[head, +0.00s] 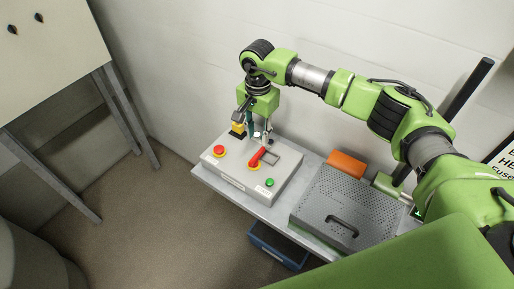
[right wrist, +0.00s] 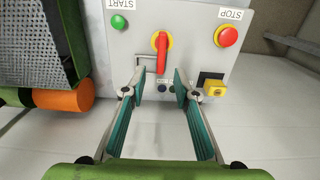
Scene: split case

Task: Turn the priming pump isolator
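The isolator is a red handle (head: 257,156) on a yellow round plate, set in the top of a light grey control box (head: 230,171). In the right wrist view the red handle (right wrist: 162,52) points straight down the picture from its yellow plate, toward my fingers. My right gripper (head: 260,137) is over the back part of the box, behind the handle. In the right wrist view this gripper (right wrist: 153,92) is open and empty, with the handle's free end just beyond and between its fingertips. Contact cannot be told. My left gripper is not in view.
The box also has a red STOP button (right wrist: 228,36), a green START button (right wrist: 119,22) and a yellow block (right wrist: 215,89) near the right fingertip. A perforated metal cover (head: 345,210) and an orange part (head: 347,164) stand to the right. A wall is behind.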

